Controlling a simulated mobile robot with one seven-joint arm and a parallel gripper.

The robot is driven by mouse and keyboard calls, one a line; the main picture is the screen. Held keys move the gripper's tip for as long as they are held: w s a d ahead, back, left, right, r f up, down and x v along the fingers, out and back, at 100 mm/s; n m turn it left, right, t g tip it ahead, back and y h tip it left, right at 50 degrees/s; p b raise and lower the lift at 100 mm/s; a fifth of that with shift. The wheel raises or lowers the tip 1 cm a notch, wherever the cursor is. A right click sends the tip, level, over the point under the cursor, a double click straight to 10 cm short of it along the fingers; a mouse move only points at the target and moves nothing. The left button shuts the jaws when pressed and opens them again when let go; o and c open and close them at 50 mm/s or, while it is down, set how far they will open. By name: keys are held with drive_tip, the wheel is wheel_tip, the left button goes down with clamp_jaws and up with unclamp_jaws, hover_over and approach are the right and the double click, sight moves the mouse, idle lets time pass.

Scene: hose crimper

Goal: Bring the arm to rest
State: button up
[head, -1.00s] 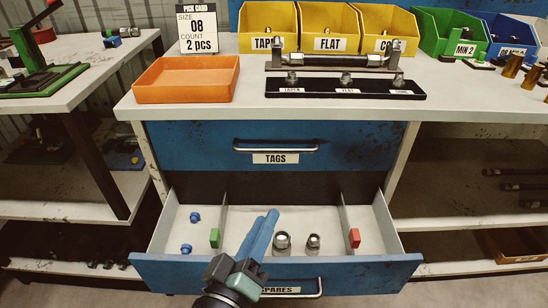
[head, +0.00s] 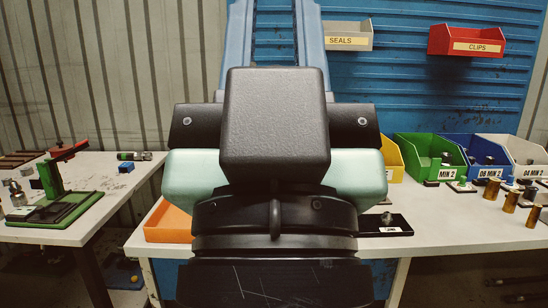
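My gripper (head: 274,22) is raised close in front of the head camera and points up. Its black body (head: 275,125) and pale green housing (head: 195,178) fill the middle of the view. The two blue fingers stand apart, with the blue wall panel showing between them and nothing held. The finger ends reach the top edge, so their tips may be cut off. My black wrist (head: 275,270) runs down to the bottom edge.
Behind my arm is the workbench (head: 455,228), with an orange tray (head: 168,224), a black strip (head: 388,226) and green (head: 415,150) and blue bins (head: 476,152). A side table (head: 100,195) holds a green press (head: 52,190). The open drawer is out of view.

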wheel_tip(320, 180, up, 24)
drive_tip(key=p, duration=2.2)
wheel_tip(320, 180, down, 56)
drive_tip(key=w+a+b, duration=0.1)
drive_tip(key=b, duration=5.5)
drive_tip(key=shift+w+a+r, duration=0.15)
drive_tip(key=shift+w+a, duration=0.05)
drive_tip(key=shift+a, duration=0.1)
